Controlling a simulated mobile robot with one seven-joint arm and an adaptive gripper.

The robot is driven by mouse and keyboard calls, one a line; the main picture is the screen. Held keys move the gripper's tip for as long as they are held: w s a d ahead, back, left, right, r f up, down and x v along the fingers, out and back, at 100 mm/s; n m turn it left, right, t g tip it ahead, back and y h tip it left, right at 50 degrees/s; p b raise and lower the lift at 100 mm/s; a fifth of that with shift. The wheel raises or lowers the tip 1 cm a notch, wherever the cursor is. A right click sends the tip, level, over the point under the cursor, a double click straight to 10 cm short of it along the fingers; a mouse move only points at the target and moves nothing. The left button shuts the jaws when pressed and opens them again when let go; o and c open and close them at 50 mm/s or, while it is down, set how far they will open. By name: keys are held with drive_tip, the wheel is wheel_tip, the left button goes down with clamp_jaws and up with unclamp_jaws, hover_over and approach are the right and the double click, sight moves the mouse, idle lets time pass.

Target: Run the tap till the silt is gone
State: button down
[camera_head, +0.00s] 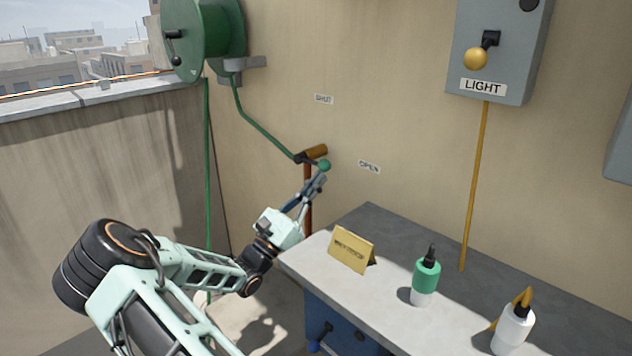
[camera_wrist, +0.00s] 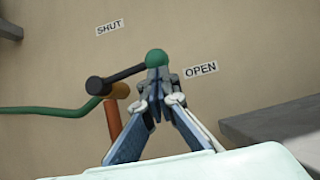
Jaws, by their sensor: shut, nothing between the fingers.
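The tap is a brass body (camera_head: 316,152) on a copper pipe (camera_head: 308,190) against the wall, with a dark lever (camera_wrist: 120,76) ending in a green knob (camera_head: 325,165). In the wrist view the knob (camera_wrist: 156,58) lies between the SHUT label (camera_wrist: 110,27) and the OPEN label (camera_wrist: 200,69), closer to OPEN. My gripper (camera_head: 318,182) is shut and empty, its fingertips right at the knob's lower side; whether they touch I cannot tell. I see no water or silt; the tap's outlet is hidden.
A green hose (camera_head: 262,133) runs from the hose reel (camera_head: 205,38) to the tap. The bench (camera_head: 385,300) at right bears a yellow card (camera_head: 351,249), a green-topped bottle (camera_head: 425,280) and a white bottle (camera_head: 512,328). A grey LIGHT box (camera_head: 498,52) hangs above.

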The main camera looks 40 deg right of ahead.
drive_tip(key=d+f+v, duration=0.1)
drive_tip(key=f+v, duration=0.1)
drive_tip(key=v, duration=1.1)
drive_tip(key=shift+w+d+b, duration=0.25)
drive_tip(key=shift+w+b, duration=0.1)
drive_tip(key=shift+w, duration=0.05)
drive_tip(key=shift+g, duration=0.3)
